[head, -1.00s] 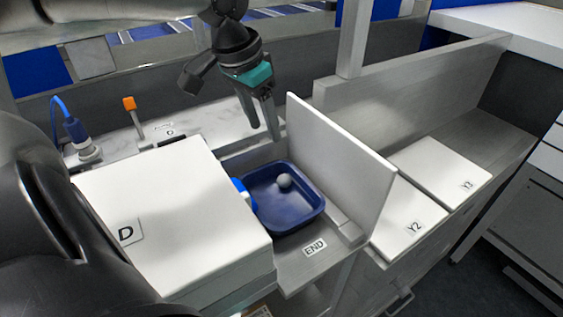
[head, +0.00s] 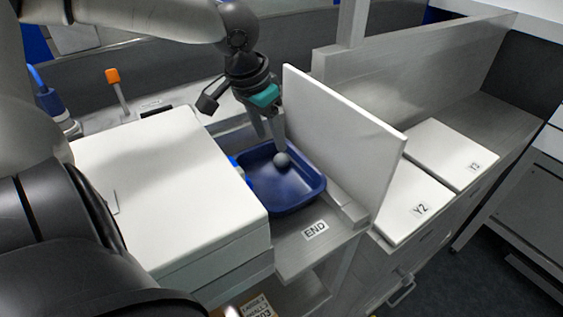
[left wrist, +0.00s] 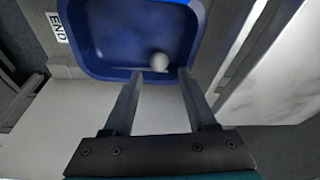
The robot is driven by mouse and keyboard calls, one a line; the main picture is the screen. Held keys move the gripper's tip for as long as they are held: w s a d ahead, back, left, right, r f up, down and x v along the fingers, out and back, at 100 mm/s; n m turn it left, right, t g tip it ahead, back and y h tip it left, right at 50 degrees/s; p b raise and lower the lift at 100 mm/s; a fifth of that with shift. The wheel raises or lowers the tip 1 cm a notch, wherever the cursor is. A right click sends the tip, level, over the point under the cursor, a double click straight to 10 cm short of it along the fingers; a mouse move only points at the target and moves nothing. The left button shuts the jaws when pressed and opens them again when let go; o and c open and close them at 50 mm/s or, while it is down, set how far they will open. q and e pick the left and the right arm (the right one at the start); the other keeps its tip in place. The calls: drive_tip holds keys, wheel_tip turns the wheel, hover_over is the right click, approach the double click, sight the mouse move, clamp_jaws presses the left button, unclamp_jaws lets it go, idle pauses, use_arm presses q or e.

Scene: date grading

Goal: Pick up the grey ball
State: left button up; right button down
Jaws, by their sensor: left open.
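The grey ball (head: 282,160) lies in the blue tray (head: 291,207), towards its far side. In the left wrist view the ball (left wrist: 159,62) sits just beyond the fingertips, near the tray wall (left wrist: 110,73). My left gripper (head: 272,143) is above the tray's far edge, pointing down, with its fingertips close to the ball in the head view. In the left wrist view the left gripper (left wrist: 160,74) is open and empty, with the ball in line with the gap between the fingers. My right gripper is not in view.
A white upright panel (head: 335,135) stands right of the tray. A large white box (head: 165,190) is on its left. An END label (head: 315,230) marks the ledge in front. White plates Y2 (head: 405,205) and Y3 (head: 450,155) lie further right. An orange-topped lever (head: 113,77) stands at the back left.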

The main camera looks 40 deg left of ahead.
sight(280, 155)
use_arm(q)
drive_tip(key=shift+w+b+x, duration=0.15)
drive_tip(key=shift+b+x, duration=0.25)
drive_tip(key=shift+x, duration=1.45)
drive_tip(key=shift+w+b+x, duration=0.2)
drive_tip(key=shift+b+x, duration=0.15)
drive_tip(key=shift+x, duration=1.5)
drive_tip(key=shift+d, duration=0.15)
clamp_jaws()
